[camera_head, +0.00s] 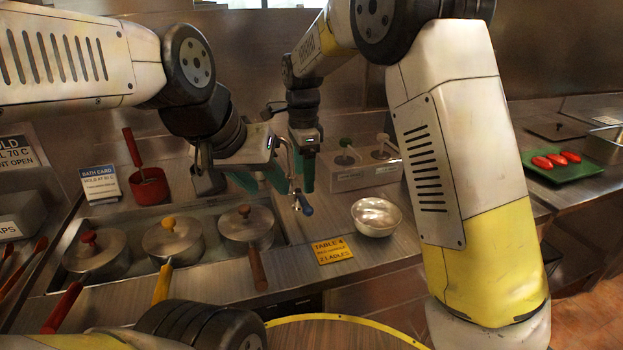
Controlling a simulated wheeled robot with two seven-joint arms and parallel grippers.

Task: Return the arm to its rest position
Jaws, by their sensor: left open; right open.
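My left gripper (259,180) hangs over the back of the counter, above and behind the row of lidded pots. Its green fingers are apart, with nothing seen between them. My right gripper (302,172) is close beside it to the right, pointing down, with green fingers. It is open, and I see nothing held in it, though its far finger is partly hidden. Both arms are raised and bent, and their grippers nearly overlap in this view.
Lidded pots (172,241) sit in the counter well. A metal bowl (376,216) stands right of them, behind a yellow table card (332,251). A red pot (150,187) and pump dispensers (347,155) stand behind.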

